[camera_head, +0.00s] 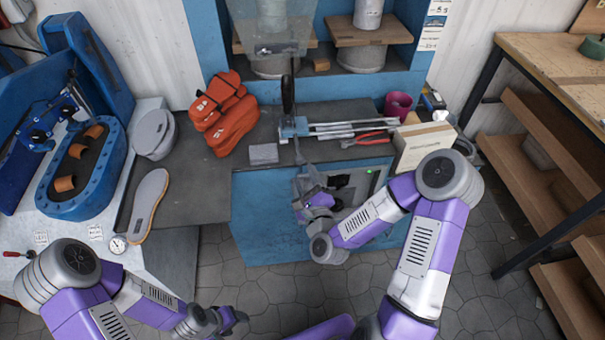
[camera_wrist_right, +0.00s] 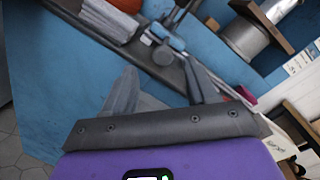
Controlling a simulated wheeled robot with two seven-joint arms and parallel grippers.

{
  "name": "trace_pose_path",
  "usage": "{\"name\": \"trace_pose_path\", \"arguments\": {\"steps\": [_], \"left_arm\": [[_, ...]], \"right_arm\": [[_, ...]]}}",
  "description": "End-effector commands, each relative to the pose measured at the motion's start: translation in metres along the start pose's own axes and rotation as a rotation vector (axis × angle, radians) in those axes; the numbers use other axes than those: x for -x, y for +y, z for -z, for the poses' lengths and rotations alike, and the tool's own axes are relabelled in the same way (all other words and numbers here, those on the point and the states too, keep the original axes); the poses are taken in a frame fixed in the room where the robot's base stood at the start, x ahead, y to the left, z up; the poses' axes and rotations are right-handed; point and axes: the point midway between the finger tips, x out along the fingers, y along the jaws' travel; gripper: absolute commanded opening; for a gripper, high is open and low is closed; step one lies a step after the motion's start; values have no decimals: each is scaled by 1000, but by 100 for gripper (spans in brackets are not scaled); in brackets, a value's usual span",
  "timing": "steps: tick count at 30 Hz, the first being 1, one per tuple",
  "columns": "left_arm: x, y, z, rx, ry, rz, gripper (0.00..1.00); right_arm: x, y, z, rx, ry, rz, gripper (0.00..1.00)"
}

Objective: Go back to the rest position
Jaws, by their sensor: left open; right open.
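My right gripper (camera_head: 303,160) is over the front edge of the dark workbench top, in front of the blue cabinet. In the right wrist view its two grey fingers (camera_wrist_right: 162,85) stand wide apart with nothing between them. My left gripper (camera_head: 240,318) is low at the bottom of the head view, above the tiled floor and clear of the bench. It looks small and partly hidden by its own wrist, and nothing shows in it. Both arms are bent, with the right one reaching further forward.
The workbench (camera_head: 205,190) holds orange sandal pieces (camera_head: 225,112), a grey block (camera_head: 263,154), a clamp with rods (camera_head: 335,128), red pliers (camera_head: 365,139) and a white box (camera_head: 422,146). A sole (camera_head: 150,203) lies at left by a blue machine (camera_head: 75,190). A wooden shelf (camera_head: 545,150) stands right.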

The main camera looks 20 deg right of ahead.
Motion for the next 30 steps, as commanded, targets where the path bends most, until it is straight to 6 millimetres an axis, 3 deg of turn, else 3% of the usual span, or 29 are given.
{"name": "trace_pose_path", "arguments": {"steps": [7,10,14,16,20,24,30], "left_arm": [[0,0,0,0,0,0,57],[2,1,0,0,0,0,57],[8,3,0,0,0,0,57],[12,5,-1,0,0,0,57],[20,8,-1,0,0,0,57],[28,11,-1,0,0,0,57],[36,14,-2,0,0,0,57]], "right_arm": [[0,1,0,3,0,-3,57],[0,13,2,56,9,-53,57],[8,58,11,268,19,-249,57],[20,93,20,437,5,-409,57],[58,153,41,768,-93,-731,57],[116,200,66,1080,-297,-1066,57],[191,225,93,1347,-647,-1412,57]]}}
